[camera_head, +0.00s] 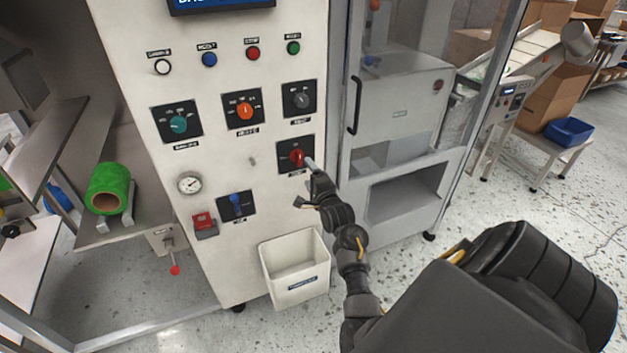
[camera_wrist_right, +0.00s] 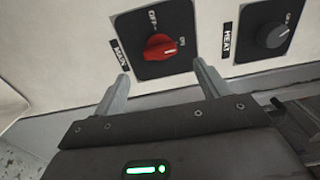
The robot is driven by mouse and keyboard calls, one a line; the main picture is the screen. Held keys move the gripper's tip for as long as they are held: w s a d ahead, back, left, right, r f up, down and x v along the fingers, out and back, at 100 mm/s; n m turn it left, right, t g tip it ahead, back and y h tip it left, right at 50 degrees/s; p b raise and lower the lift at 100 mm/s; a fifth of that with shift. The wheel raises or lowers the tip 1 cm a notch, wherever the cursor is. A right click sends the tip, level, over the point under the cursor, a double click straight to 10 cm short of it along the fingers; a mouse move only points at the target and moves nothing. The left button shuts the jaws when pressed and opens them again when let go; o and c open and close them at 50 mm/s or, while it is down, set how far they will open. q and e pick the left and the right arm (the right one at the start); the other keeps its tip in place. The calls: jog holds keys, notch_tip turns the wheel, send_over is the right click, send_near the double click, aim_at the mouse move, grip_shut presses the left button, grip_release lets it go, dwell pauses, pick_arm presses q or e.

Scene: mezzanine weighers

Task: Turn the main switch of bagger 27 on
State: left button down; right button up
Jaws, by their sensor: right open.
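The main switch (camera_head: 296,157) is a red rotary knob on a black square plate, low on the right of the white cabinet front. In the right wrist view the red knob (camera_wrist_right: 160,47) sits beside a MAIN label, with OFF and ON marks on its plate. I cannot tell surely which mark it points to. My right gripper (camera_head: 313,170) is in front of the switch. In the wrist view its open fingers (camera_wrist_right: 160,74) lie either side of the knob's line, short of it, with nothing between them. My left gripper is out of view.
A grey HEAT knob (camera_wrist_right: 272,35) neighbours the switch. Orange (camera_head: 244,111), teal (camera_head: 179,124) and blue (camera_head: 236,203) knobs share the panel. A white bin (camera_head: 296,274) hangs below. A glazed door with a black handle (camera_head: 355,105) stands close on the right.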

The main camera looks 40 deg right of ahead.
jog(key=v, duration=0.3)
jog(key=shift+s+a, duration=0.1)
jog(key=shift+s, duration=0.15)
dwell(0.4)
